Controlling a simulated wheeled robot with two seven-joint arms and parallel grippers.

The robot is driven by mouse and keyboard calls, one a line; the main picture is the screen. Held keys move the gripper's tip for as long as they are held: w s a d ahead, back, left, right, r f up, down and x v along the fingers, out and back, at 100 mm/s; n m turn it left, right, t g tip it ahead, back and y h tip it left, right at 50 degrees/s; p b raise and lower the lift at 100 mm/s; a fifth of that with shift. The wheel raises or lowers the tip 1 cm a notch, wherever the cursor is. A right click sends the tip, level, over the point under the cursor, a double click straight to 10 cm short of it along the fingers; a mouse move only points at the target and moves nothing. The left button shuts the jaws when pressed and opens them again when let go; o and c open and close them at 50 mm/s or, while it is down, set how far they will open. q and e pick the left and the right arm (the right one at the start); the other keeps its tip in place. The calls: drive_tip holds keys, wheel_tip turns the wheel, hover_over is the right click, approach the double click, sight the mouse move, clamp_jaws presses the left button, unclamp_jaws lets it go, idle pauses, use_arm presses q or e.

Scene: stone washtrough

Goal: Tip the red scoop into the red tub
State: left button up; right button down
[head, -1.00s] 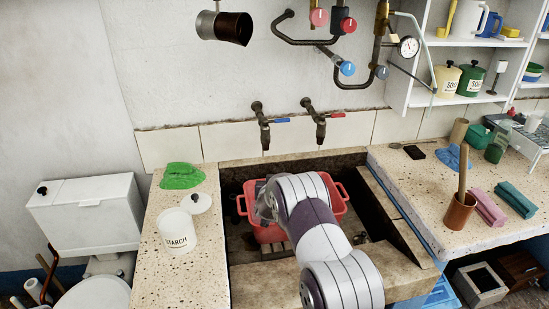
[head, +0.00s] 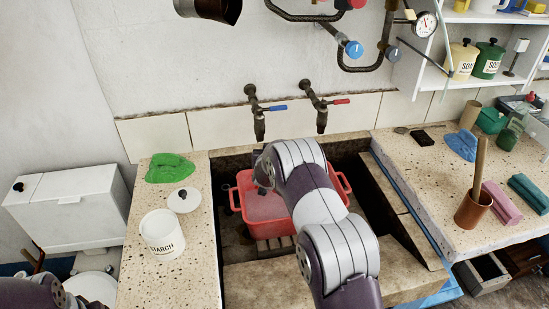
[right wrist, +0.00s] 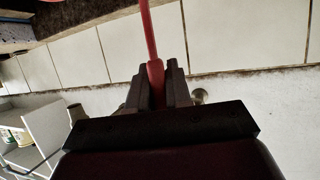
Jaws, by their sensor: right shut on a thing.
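The red tub (head: 338,182) stands in the stone trough in the head view. My right arm reaches over it and hides its middle, and a pinkish-grey surface shows inside it. In the right wrist view my right gripper (right wrist: 158,78) is shut on the red handle of the scoop (right wrist: 149,35). The handle runs up out of that view, so the scoop's bowl and any load cannot be made out. In the head view the right gripper and scoop are hidden by my arm. My left gripper is out of view.
Two taps (head: 257,112) stick out above the trough. On the left ledge are a starch pot (head: 163,240), its lid (head: 184,200) and a green cloth (head: 170,168). A brown cup (head: 473,210) with a stick stands on the right counter.

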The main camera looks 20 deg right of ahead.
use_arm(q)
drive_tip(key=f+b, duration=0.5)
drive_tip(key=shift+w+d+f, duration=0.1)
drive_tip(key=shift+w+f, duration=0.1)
use_arm(e)
drive_tip(key=shift+s+d+r+m+t+y, duration=0.15)
drive_tip(key=shift+s+d+m+t+y, duration=0.15)
drive_tip(key=shift+s+d+m+t, duration=0.5)
drive_tip(key=shift+s+d+g, duration=0.15)
drive_tip(key=shift+s+g, duration=0.05)
drive_tip(key=shift+g, duration=0.1)
use_arm(q)
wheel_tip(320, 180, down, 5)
drive_tip(key=b, duration=0.5)
use_arm(e)
drive_tip(key=shift+s+d+m+t, duration=0.5)
drive_tip(key=shift+s+d+t, duration=0.3)
drive_tip(key=shift+s, duration=0.4)
drive_tip(key=shift+d, duration=0.1)
